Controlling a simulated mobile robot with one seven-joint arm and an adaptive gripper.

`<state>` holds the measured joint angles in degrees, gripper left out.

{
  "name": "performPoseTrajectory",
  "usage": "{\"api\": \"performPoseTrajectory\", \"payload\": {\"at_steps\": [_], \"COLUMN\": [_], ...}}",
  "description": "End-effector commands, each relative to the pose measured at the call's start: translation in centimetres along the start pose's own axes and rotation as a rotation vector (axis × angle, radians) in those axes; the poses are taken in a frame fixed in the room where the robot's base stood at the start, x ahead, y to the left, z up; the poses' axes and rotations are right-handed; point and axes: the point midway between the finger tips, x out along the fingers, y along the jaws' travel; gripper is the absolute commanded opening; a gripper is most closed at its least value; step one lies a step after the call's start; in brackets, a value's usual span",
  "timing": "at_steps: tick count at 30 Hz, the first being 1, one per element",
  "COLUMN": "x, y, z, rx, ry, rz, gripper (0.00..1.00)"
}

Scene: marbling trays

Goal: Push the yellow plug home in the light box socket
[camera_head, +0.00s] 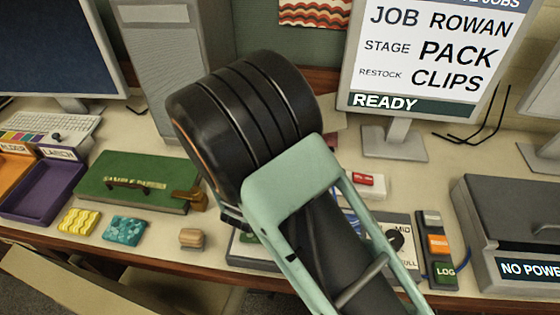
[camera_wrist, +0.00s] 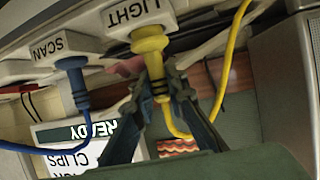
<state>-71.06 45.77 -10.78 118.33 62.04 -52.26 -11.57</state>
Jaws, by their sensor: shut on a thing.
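In the wrist view the yellow plug (camera_wrist: 149,42) is at the mouth of the grey socket labelled LIGHT (camera_wrist: 137,16). Its head meets the socket; I cannot tell how deep it sits. My gripper (camera_wrist: 158,80) is shut on the plug's narrow neck, one finger on each side. A yellow cable (camera_wrist: 229,62) loops from below the plug and up to the right. In the head view my arm hides the plug, the socket and my fingers.
A blue plug (camera_wrist: 73,80) sits in the SCAN socket (camera_wrist: 50,45) close beside. In the head view a green case (camera_head: 130,172), a purple tray (camera_head: 45,190), small blocks and a wooden piece (camera_head: 192,238) lie left of my arm. A grey box (camera_head: 505,210) stands right.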

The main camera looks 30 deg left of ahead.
Motion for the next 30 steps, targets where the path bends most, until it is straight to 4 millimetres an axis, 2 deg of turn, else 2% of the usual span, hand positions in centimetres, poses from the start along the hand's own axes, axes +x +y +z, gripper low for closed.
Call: {"api": "performPoseTrajectory", "payload": {"at_steps": [5,6,11,22,26,30], "x": [0.0,0.0,0.0,-0.5,-2.4,-5.4], "y": [0.0,0.0,0.0,-0.1,-0.1,-0.1], "z": [0.0,0.0,-0.1,-0.2,-0.2,-0.2], "rx": [-0.001,0.0,0.001,0.002,0.003,0.001], "ry": [-0.001,0.0,0.001,0.002,0.001,0.001], "rz": [0.0,0.0,0.0,-0.001,-0.003,-0.005], "gripper": [0.0,0.15,0.33,0.33,0.33,0.33]}}
